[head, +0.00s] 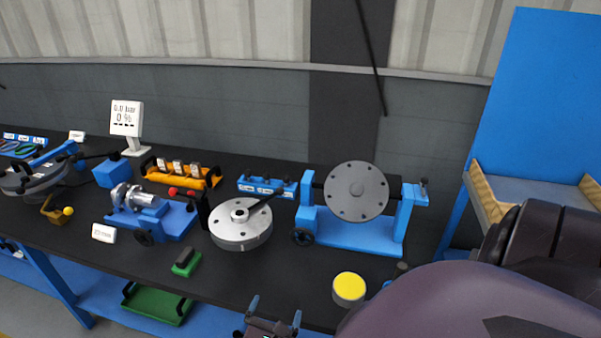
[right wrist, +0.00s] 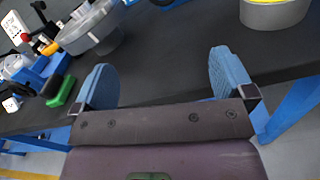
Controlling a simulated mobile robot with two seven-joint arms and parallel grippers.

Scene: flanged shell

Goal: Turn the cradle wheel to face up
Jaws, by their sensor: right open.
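A blue cradle (head: 362,232) stands on the right part of the black bench and holds a grey flanged disc (head: 356,191) that faces forward, with bolt holes around its rim. A small black wheel (head: 303,237) sits low at the cradle's left front corner. A small handle (head: 424,184) stands on top of the right post. My right gripper (head: 273,312) is open and empty at the bench's front edge, in front of the cradle and apart from it. In the right wrist view its two blue fingers (right wrist: 161,82) are wide apart. My left gripper is not in view.
A yellow-topped round pot (head: 349,287) stands between my right arm and the cradle; it also shows in the right wrist view (right wrist: 272,14). A silver round flange (head: 241,228), a green block (head: 186,262) and a blue vise (head: 150,214) stand to the left. The front middle of the bench is clear.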

